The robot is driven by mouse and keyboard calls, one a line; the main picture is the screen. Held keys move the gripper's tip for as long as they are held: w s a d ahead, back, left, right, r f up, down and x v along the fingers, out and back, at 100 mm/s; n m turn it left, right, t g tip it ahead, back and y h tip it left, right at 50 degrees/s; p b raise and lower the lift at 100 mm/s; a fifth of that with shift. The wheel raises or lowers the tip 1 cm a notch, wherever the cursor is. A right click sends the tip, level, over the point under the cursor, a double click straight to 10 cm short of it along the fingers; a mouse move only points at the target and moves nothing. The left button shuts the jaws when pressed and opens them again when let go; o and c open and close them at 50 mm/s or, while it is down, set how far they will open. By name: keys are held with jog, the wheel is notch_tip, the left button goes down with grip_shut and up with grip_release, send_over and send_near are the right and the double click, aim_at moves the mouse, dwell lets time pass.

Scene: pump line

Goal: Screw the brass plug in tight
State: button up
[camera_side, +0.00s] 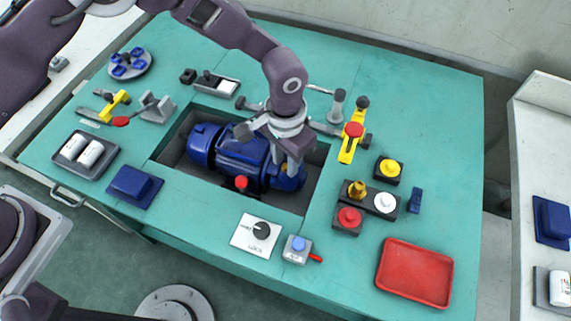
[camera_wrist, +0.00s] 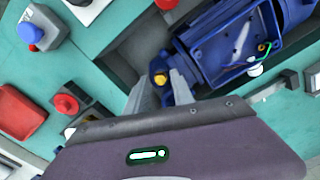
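The brass plug (camera_wrist: 160,78) shows in the wrist view between the tips of my gripper (camera_wrist: 161,88), with one finger close on each side of it; my gripper appears shut on it. The plug is at the end of the blue pump (camera_wrist: 228,48). In the side view the pump (camera_side: 240,157) lies in a recess in the teal bench, and my gripper (camera_side: 292,165) points down at its right end. There the plug is hidden by my fingers, so how deep it sits cannot be told.
Right of the recess stand a red button (camera_side: 348,217), a yellow button (camera_side: 389,168) and a block with a brass-coloured part (camera_side: 357,189). A yellow lever with a red knob (camera_side: 353,130) stands close behind. A red tray (camera_side: 414,272) lies at front right; a dial box (camera_side: 257,235) is in front.

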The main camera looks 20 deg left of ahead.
jog(key=shift+r, duration=2.3)
jog(key=n, duration=0.2)
jog(key=r+n, duration=0.1)
jog(key=n, duration=0.2)
jog(key=shift+r, duration=0.2)
jog(key=n, duration=0.2)
jog(key=r+n, duration=0.1)
jog(key=shift+n, duration=0.4)
jog(key=shift+f+n, duration=0.2)
jog(key=shift+n, duration=0.2)
notch_tip(320, 180, down, 7)
jog(key=shift+r, duration=0.2)
